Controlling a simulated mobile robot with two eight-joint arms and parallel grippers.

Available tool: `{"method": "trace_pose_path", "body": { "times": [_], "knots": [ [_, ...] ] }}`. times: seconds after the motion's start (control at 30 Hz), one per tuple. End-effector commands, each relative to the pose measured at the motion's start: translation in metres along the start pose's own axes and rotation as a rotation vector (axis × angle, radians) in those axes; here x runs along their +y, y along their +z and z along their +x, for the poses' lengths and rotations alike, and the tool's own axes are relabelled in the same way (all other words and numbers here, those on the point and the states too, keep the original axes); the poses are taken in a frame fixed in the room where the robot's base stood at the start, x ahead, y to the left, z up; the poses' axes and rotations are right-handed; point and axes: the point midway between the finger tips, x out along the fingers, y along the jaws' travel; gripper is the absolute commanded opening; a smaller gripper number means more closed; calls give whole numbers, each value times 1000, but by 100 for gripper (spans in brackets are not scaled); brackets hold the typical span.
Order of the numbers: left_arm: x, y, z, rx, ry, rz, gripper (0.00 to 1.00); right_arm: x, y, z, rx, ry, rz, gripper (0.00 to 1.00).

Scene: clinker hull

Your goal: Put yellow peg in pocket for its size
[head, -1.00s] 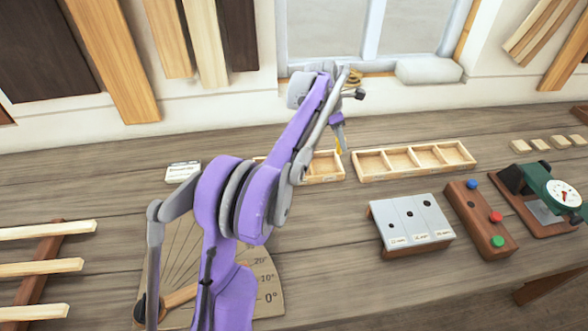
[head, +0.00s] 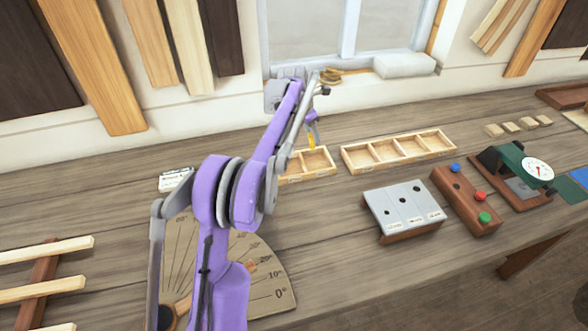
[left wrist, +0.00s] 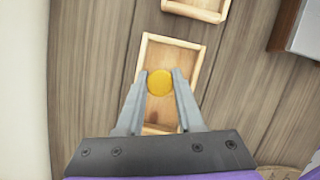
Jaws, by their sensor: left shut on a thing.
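The yellow peg (head: 311,139) is held upright by my left gripper (head: 311,121), its lower end above the left wooden tray (head: 336,166). In the left wrist view the peg (left wrist: 160,82) shows as a round yellow disc between the two fingertips (left wrist: 160,88), over a compartment of the tray (left wrist: 175,41). My arm hides the left part of this tray in the head view. To its right stands a longer wooden tray (head: 372,171) with several empty compartments and small front labels. My right gripper is out of view.
A grey-topped block with three holes (head: 404,207) sits front right, beside a brown block (head: 462,197) with blue, red and green knobs. An angle board (head: 270,275) and a slatted rack (head: 45,270) lie at left.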

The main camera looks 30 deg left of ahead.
Motion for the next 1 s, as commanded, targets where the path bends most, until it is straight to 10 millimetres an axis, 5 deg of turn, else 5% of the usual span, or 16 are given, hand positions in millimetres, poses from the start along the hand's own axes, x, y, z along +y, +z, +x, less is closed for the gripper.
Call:
{"method": "trace_pose_path", "body": {
  "times": [0.13, 0.47, 0.5, 0.67, 1.0],
  "knots": [
    [-1, -8, 18, 3, -2, 0, 0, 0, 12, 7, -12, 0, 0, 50],
    [0, -7, 20, 0, -1, 1, 0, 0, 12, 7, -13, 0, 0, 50],
    [0, -7, 20, 0, -1, 1, 41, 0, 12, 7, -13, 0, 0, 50],
    [0, -7, 20, 0, -1, 1, 70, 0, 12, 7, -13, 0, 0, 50],
    [0, -7, 18, 0, -1, 1, 71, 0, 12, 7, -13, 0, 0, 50]
  ]
}}
